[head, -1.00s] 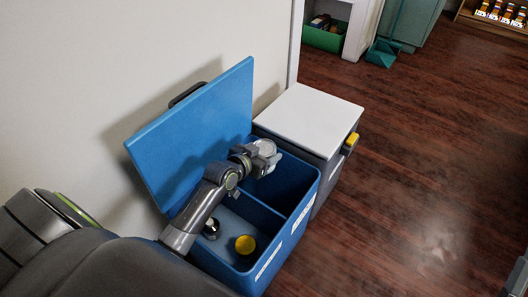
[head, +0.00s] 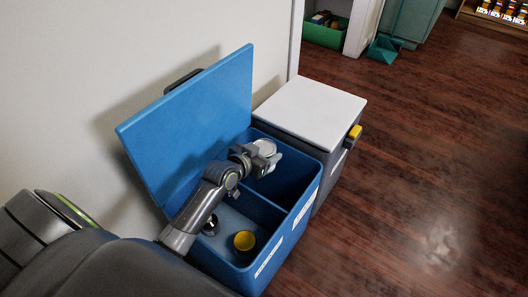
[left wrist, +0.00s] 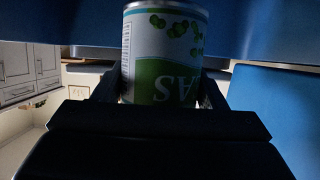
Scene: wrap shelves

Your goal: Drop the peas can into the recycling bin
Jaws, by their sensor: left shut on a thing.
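The peas can (left wrist: 163,55) has a white and green label with pea pictures and part of its name, upside down in the left wrist view. My left gripper (left wrist: 160,92) is shut on it. In the head view my left gripper (head: 266,161) holds the can (head: 264,147), its pale round end showing, over the far compartment of the blue bin (head: 291,238). The bin has two compartments and its lid (head: 190,115) stands open against the wall. I cannot tell how far the can is below the rim. My right gripper is not in view.
The near compartment holds a yellow round item (head: 244,241) and a small dark and pale item (head: 210,224). A grey bin with a closed white lid (head: 310,105) stands beside the blue one. The wooden floor (head: 430,160) to the right is clear.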

